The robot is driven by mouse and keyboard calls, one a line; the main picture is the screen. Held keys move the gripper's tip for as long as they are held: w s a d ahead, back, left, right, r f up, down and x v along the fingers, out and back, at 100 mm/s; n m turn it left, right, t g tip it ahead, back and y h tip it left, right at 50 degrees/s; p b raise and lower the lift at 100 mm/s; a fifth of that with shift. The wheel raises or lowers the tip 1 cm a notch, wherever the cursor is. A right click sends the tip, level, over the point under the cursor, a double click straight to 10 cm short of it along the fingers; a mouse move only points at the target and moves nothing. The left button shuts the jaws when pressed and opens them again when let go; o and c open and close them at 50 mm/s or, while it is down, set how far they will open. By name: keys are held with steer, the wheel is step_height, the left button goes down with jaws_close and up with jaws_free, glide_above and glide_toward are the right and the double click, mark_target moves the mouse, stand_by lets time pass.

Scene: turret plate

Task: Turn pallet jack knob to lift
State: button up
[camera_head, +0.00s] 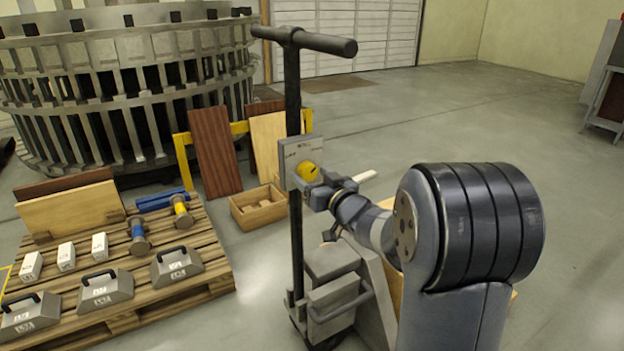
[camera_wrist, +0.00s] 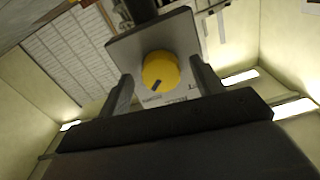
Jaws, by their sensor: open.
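The pallet jack (camera_head: 292,100) stands in the middle of the head view, with a dark upright post and a T-handle on top. A grey plate (camera_head: 289,153) on the post carries a round yellow knob (camera_head: 307,171). In the wrist view the knob (camera_wrist: 160,71) shows a dark pointer mark toward its lower left. Lettering on the plate is partly hidden and too small to read fully. My gripper (camera_head: 318,186) is right at the plate, beside the knob. In the wrist view its two fingers (camera_wrist: 163,88) are open, one on each side of the knob, with gaps between.
A wooden pallet (camera_head: 215,236) at left holds grey handled weights, white blocks and blue and yellow pieces. A wooden box (camera_head: 258,207) and leaning boards (camera_head: 214,152) stand behind the jack. A large slatted ring structure (camera_head: 120,85) fills the back left.

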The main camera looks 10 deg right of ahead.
steer(key=shift+w+a, duration=0.15)
steer(key=shift+w, duration=0.2)
steer(key=shift+c, duration=0.2)
steer(key=c, duration=0.9)
